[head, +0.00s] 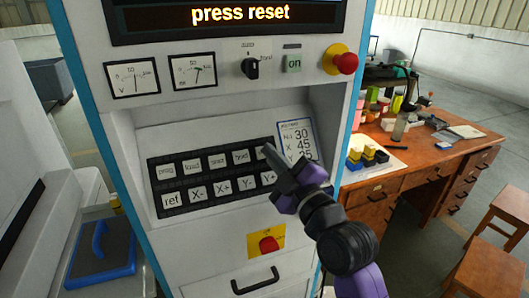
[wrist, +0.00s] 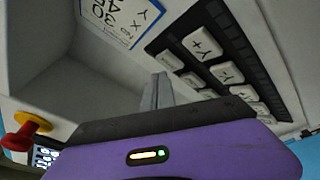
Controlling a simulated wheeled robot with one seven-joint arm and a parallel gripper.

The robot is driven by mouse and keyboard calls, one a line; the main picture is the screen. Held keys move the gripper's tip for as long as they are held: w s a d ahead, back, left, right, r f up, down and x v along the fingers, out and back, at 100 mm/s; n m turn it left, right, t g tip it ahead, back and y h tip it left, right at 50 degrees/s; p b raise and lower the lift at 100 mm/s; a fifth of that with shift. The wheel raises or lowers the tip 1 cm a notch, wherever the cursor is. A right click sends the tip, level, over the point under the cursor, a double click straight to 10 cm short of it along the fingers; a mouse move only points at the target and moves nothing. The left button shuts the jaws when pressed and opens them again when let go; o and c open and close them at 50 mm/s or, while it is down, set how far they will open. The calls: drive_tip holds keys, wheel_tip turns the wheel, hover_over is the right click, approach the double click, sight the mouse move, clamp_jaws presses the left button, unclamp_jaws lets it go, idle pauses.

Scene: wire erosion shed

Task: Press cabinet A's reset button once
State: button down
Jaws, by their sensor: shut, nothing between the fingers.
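A white cabinet with blue edges (head: 215,112) fills the middle of the head view. No letter A is readable on it. Its display (head: 240,14) reads "press reset". A black keypad (head: 153,187) carries two rows of pale keys, the lower row reading ref, X-, X+, Y-, Y+. Upper-row labels are small, and none reads clearly as reset. My gripper (head: 268,150) is shut and empty, its tip over the right end of the upper row, hiding the key there. In the wrist view the fingertips (wrist: 161,80) point at the panel beside the keypad (wrist: 235,55); contact cannot be told.
Above the keypad are two gauges (head: 133,78), a black rotary switch (head: 250,68), a green "on" button (head: 294,63) and a red mushroom button (head: 345,63). A cluttered wooden desk (head: 425,152) stands right.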

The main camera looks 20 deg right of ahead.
drive_tip(key=shift+w+f+b, duration=0.2)
drive_tip(key=shift+w+b, duration=0.1)
drive_tip(key=shift+w+f+b, duration=0.25)
drive_tip(key=shift+w+b, duration=0.05)
drive_tip(key=shift+b, duration=0.1)
idle(0.6)
drive_tip(key=shift+s+r, duration=0.1)
idle(0.3)
drive_tip(key=shift+s+r, duration=0.4)
drive_tip(key=shift+s, duration=0.15)
drive_tip(key=shift+s+r+p, duration=0.45)
drive_tip(key=shift+s+r, duration=0.3)
drive_tip(key=shift+s, duration=0.3)
drive_tip(key=shift+s+r+p, duration=0.4)
drive_tip(key=shift+s+r, duration=0.3)
drive_tip(key=shift+s, duration=0.3)
